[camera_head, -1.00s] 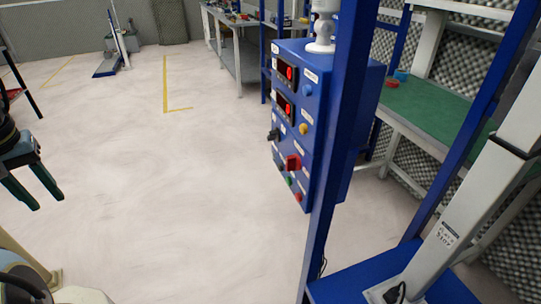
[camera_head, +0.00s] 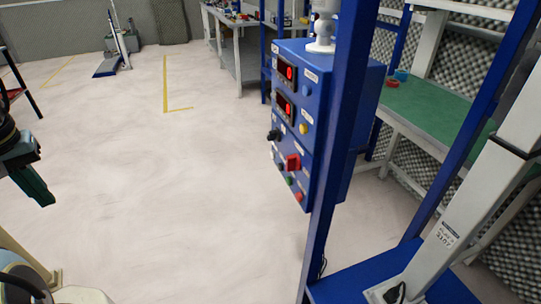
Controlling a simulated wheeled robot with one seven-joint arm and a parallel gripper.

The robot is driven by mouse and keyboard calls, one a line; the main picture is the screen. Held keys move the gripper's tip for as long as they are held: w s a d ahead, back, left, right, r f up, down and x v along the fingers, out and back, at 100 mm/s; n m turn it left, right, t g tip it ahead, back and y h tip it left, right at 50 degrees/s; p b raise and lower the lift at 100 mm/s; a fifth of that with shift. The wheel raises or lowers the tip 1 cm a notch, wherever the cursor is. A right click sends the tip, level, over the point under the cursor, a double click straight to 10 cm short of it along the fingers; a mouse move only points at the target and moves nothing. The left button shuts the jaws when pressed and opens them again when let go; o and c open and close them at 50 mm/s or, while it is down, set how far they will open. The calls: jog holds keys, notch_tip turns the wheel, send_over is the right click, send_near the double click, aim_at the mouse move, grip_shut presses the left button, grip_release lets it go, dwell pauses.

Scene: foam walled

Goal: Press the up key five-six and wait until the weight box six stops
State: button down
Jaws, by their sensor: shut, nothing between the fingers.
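A blue control box (camera_head: 318,135) hangs on a blue upright post right of centre. Its face carries two dark displays with red digits, an upper one (camera_head: 286,71) and a lower one (camera_head: 284,107). Beside them are a blue button (camera_head: 307,89) and a yellow button (camera_head: 304,129). Below are a black knob (camera_head: 273,135), a red switch (camera_head: 293,162) and several small buttons. The labels are too small to read. My gripper (camera_head: 44,198) is at the left edge, shut and empty, well away from the box. I cannot tell which thing is the weight box.
The blue post (camera_head: 340,130) stands in front of the box's right part. A blue base (camera_head: 340,290) with a grey column (camera_head: 470,190) is at lower right. A green-topped bench (camera_head: 430,108) stands behind. The pale floor (camera_head: 170,190) between gripper and box is clear.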

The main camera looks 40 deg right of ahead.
aim_at(273, 155)
dwell(0.8)
jog(key=w+d+f+m+t+h+b, duration=0.1)
jog(key=w+d+f+h+b, duration=0.15)
jog(key=d+f, duration=0.55)
jog(key=w+d+f+t+h+b, duration=0.1)
jog(key=w+d+f+b, duration=0.25)
jog(key=d+f, duration=0.45)
jog(key=s+d+n+h+b, duration=0.1)
jog(key=d+h, duration=0.3)
jog(key=d, duration=0.8)
jog(key=s+d+n+h+b, duration=0.1)
jog(key=s+d+h+b, duration=0.2)
jog(key=d, duration=0.8)
jog(key=shift+s+d+t+h, duration=0.3)
jog(key=shift+s+d+h, duration=0.1)
jog(key=shift+h, duration=0.35)
jog(key=s+d+b, duration=0.1)
jog(key=s+d, duration=0.2)
jog(key=d, duration=0.5)
jog(key=shift+b, duration=0.3)
jog(key=shift+s+d, duration=0.15)
